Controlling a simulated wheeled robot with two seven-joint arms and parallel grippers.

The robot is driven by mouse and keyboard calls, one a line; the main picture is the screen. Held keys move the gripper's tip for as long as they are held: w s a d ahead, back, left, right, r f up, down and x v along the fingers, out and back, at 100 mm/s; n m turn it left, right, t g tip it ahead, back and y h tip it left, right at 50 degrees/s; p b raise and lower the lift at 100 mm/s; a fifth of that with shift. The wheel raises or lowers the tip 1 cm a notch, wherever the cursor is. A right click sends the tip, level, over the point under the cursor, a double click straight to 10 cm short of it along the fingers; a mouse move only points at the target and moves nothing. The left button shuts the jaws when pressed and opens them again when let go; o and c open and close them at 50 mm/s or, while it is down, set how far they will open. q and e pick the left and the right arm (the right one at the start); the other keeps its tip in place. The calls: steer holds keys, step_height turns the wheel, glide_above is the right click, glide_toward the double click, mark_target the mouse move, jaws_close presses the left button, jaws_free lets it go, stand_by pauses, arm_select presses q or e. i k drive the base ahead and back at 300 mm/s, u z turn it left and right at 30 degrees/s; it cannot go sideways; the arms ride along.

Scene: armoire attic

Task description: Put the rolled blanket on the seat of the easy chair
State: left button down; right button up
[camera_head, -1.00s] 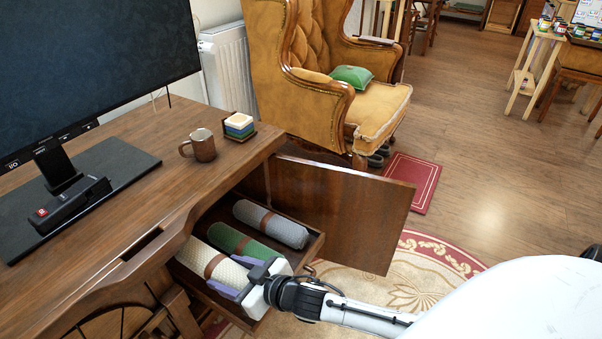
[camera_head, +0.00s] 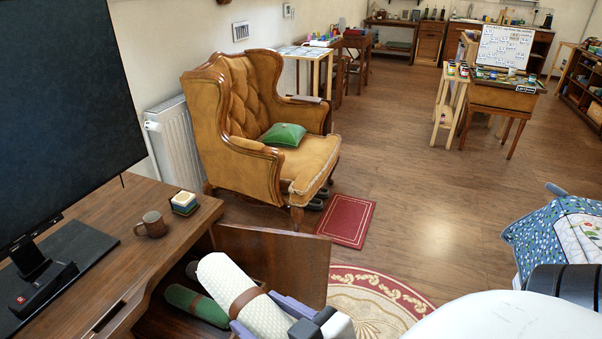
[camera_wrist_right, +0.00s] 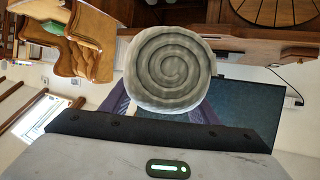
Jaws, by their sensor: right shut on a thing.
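My right gripper (camera_head: 290,312) is shut on the cream rolled blanket (camera_head: 232,287), which has a brown strap. The blanket is tilted and above the drawer. In the right wrist view the blanket (camera_wrist_right: 169,68) shows end-on as a spiral between the purple fingers. The mustard easy chair (camera_head: 232,160) stands beyond the desk. A green cushion (camera_head: 283,135) lies on its seat (camera_head: 306,165), towards the back. The chair also shows in the right wrist view (camera_wrist_right: 92,40). My left gripper is not in view.
A green roll (camera_head: 192,303) lies in the drawer, with a grey one partly hidden. An open wooden door (camera_head: 277,262) stands between drawer and chair. The desk holds a monitor (camera_head: 60,120), mug (camera_head: 151,224) and coasters (camera_head: 184,202). A red mat (camera_head: 345,220) lies on the floor.

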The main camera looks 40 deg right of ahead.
mark_target(292, 156)
steer(key=z, duration=0.45)
steer(key=k, duration=0.55)
steer(key=z, duration=1.35)
steer(key=i, duration=1.7)
steer(key=z, duration=0.5)
steer(key=i, duration=1.9)
steer(key=u, duration=1.45)
steer(key=i, duration=1.2)
steer(key=u, duration=0.85)
